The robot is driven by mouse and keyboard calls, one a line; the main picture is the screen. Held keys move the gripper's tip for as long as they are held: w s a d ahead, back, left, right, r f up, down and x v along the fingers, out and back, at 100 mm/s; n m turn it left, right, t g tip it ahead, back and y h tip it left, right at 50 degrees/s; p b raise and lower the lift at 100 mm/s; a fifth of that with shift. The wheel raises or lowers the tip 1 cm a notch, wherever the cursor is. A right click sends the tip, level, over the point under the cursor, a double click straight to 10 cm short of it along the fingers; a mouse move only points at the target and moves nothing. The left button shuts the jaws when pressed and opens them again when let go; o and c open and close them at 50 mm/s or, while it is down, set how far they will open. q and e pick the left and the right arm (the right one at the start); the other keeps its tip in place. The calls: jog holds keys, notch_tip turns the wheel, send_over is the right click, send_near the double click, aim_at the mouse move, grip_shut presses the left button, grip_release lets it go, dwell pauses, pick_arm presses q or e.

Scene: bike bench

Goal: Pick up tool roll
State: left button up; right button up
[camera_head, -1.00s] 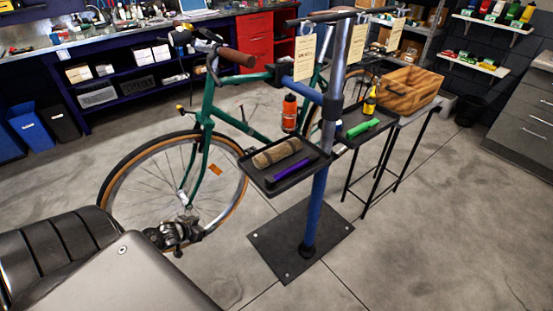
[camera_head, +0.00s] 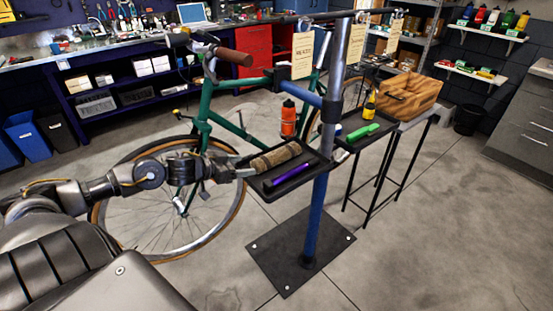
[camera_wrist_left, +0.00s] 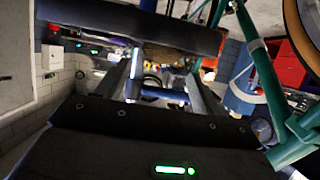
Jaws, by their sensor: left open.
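The tan tool roll (camera_head: 275,157) lies on the small black tray (camera_head: 297,182) clamped to the blue stand post. A purple cylinder (camera_head: 287,187) lies on the same tray, in front of the roll. My left gripper (camera_head: 246,173) is open at the tray's left edge, close to the roll's left end. I cannot tell whether it touches the roll. In the left wrist view, the open fingers (camera_wrist_left: 161,75) point toward a brown surface (camera_wrist_left: 168,55), seemingly the roll, beside a dark slab that seems to be the tray. My right gripper is not in view.
An orange bottle (camera_head: 288,118) stands behind the roll. The green bicycle (camera_head: 205,105) is close behind my left arm. A second tray holds a green item (camera_head: 363,132) and a yellow bottle (camera_head: 370,104). A wooden crate (camera_head: 408,94) sits farther right.

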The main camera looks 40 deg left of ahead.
aim_at(253, 164)
pick_arm(q)
jog(key=shift+x, duration=1.4)
jog(key=shift+w, duration=0.15)
jog(key=shift+f+p+x, duration=0.25)
jog(key=shift+p+x, duration=0.1)
jog(key=shift+x, duration=2.1)
jog(key=shift+a, duration=0.1)
jog(key=shift+c, duration=0.5)
jog(key=c, duration=0.9)
notch_tip(253, 164, up, 10)
jog(key=shift+r, duration=0.1)
